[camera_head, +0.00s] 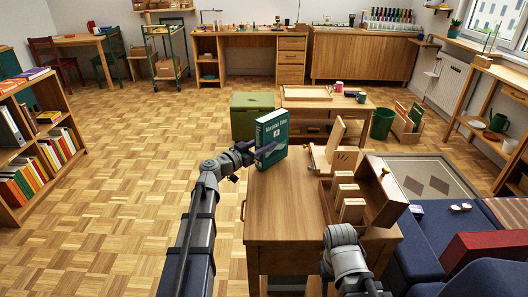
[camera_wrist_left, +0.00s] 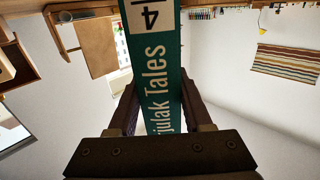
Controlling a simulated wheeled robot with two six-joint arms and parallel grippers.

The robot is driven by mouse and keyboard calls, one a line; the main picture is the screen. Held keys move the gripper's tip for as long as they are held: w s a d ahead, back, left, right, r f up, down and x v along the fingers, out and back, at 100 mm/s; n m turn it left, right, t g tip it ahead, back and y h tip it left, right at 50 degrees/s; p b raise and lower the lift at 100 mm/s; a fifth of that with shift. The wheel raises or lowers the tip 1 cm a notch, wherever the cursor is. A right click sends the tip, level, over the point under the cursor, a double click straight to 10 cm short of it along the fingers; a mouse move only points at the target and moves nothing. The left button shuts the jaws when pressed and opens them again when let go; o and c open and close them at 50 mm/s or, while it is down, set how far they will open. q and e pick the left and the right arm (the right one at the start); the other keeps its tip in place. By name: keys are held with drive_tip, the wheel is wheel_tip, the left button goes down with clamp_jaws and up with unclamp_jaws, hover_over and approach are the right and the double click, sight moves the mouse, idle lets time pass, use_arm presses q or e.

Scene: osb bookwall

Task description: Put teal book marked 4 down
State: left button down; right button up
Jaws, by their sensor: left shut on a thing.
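The teal book marked 4 (camera_head: 273,134) is upright at the far left corner of the wooden table (camera_head: 285,205). I cannot tell whether its lower edge touches the tabletop. My left gripper (camera_head: 264,150) comes in from the left and is shut on the book. In the left wrist view the teal spine (camera_wrist_left: 155,70) stands between the two dark fingers, with a white label reading 4 and part of a title ending in "Tales". My right gripper is out of view; only part of my right arm shows at the bottom.
A wooden organiser (camera_head: 350,205) with upright dividers fills the table's right side. The tabletop's left and front are bare. A green box (camera_head: 252,101) and a low table (camera_head: 340,101) stand behind. A blue sofa (camera_head: 430,250) is at the right.

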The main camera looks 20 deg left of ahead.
use_arm(q)
drive_tip(key=shift+f, duration=0.25)
drive_tip(key=shift+c, duration=1.6)
unclamp_jaws()
drive_tip(key=shift+f, duration=0.15)
drive_tip(key=shift+s, duration=0.2)
drive_tip(key=v, duration=1.1)
drive_tip(key=shift+s+a, duration=0.2)
drive_tip(key=shift+s, duration=0.1)
